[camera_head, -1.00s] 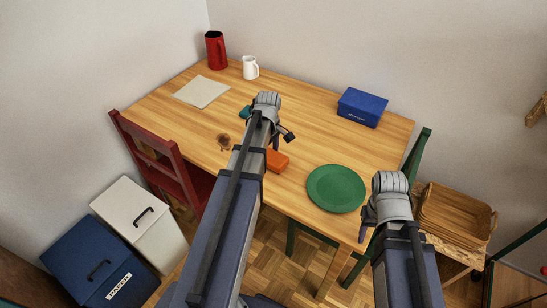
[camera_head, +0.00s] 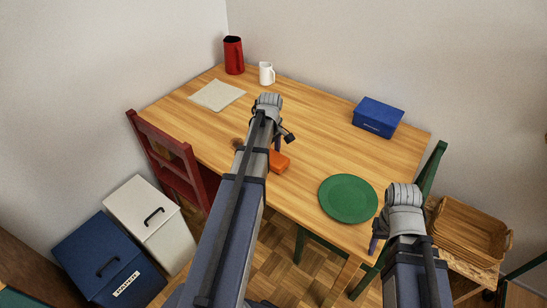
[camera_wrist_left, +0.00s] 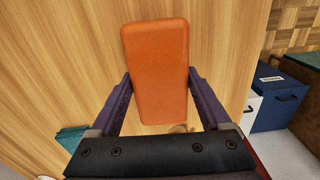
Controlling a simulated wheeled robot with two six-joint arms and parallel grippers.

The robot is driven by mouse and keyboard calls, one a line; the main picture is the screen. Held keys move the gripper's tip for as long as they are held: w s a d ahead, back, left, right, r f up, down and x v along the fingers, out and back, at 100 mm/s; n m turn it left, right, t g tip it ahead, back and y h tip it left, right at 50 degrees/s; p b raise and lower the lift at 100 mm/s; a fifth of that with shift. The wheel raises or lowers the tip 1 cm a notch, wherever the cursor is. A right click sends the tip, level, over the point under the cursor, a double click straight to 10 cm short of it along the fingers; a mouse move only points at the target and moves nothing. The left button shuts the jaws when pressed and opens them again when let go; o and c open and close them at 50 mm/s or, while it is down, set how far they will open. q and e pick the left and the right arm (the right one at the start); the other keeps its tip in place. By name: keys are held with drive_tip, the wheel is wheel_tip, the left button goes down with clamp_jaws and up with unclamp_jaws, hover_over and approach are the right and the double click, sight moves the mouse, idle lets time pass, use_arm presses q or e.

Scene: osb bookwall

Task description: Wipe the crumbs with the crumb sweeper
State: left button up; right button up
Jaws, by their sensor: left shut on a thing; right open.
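The crumb sweeper is an orange block with rounded edges (camera_head: 279,161). In the left wrist view the sweeper (camera_wrist_left: 158,65) sits between the two purple fingers of my left gripper (camera_wrist_left: 160,85), which is shut on it. In the head view my left gripper (camera_head: 276,145) is over the table's near side, its hand partly hiding the fingers. Brown crumbs (camera_head: 237,143) lie near the table's front-left edge, left of the sweeper and partly behind my left arm. A brownish patch (camera_wrist_left: 181,128) shows beside the sweeper. My right gripper (camera_head: 375,240) is open and empty at the table's front-right edge.
A green plate (camera_head: 347,199) lies right of the sweeper. A blue box (camera_head: 378,117), white mug (camera_head: 267,73), red jug (camera_head: 233,55) and beige cloth (camera_head: 217,95) stand farther back. A teal object (camera_wrist_left: 70,138) shows in the wrist view. A red chair (camera_head: 170,158) is at the left.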

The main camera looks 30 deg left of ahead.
sight(279, 160)
use_arm(q)
drive_tip(key=shift+r, duration=0.1)
use_arm(e)
drive_tip(key=shift+r, duration=0.1)
use_arm(q)
drive_tip(key=shift+s+d, duration=0.2)
drive_tip(key=shift+d, duration=1.6)
drive_tip(key=shift+s+d, duration=0.1)
drive_tip(key=shift+d, duration=1.65)
drive_tip(key=shift+s+d+f, duration=0.1)
drive_tip(key=shift+s+d, duration=0.05)
drive_tip(key=shift+d, duration=0.75)
drive_tip(key=shift+s+d+f, duration=0.1)
drive_tip(key=shift+d, duration=0.75)
use_arm(e)
drive_tip(key=shift+f, duration=0.2)
use_arm(q)
drive_tip(key=shift+r, duration=0.1)
use_arm(e)
drive_tip(key=shift+r, duration=0.1)
